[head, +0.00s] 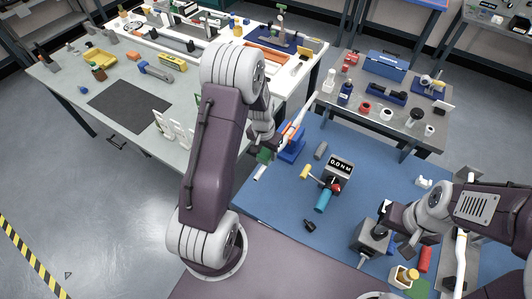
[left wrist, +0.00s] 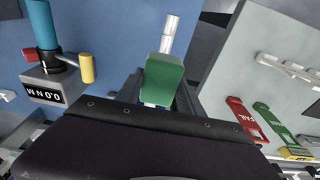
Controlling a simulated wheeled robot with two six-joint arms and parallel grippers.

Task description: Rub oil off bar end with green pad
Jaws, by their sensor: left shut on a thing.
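The green pad (head: 265,155) is at the tip of my left gripper (head: 264,143), which is shut on it. The pad (left wrist: 164,82) also shows in the left wrist view, lying over the white bar. The bar (head: 302,117) slants across the far left corner of the blue mat and passes a blue holder (head: 292,146). Its near end (head: 260,173) shows just below the pad; a bare bar end (left wrist: 170,32) sticks out beyond the pad in the wrist view. No oil can be made out. My right gripper (head: 392,226) is near a grey block; its fingers are unclear.
A torque gauge (head: 340,168) with a blue-handled tool and a yellow-handled piece stands mid-mat. The grey block (head: 373,238), a bottle-topped box (head: 403,276) and a red cylinder (head: 425,259) are at the right.

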